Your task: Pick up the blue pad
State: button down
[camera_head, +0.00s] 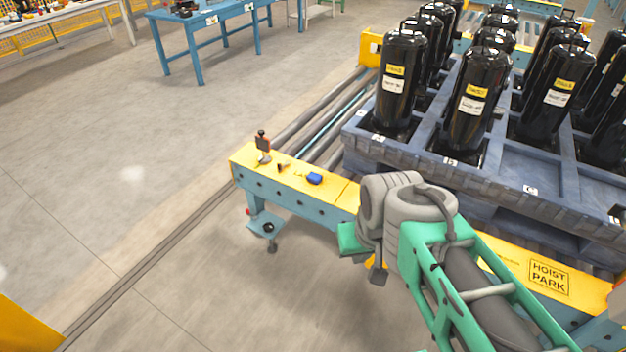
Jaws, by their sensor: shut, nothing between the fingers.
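The blue pad (314,178) is a small blue piece lying on the yellow top of the conveyor's end beam (340,190). My gripper (378,277) hangs at the end of my green and grey arm, lower right of the pad and apart from it. The gripper shows small and is partly hidden by my wrist. It looks shut, with nothing held.
A small dark-headed stand (263,147) and a small dark item (281,167) sit left of the pad. A blue-grey pallet (480,190) with several black compressors (398,85) stands behind the beam. A blue table (215,22) is far back. The left floor is clear.

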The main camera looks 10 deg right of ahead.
aim_at(313, 177)
jog(key=u, duration=0.55)
jog(key=i, duration=1.95)
jog(key=z, duration=0.1)
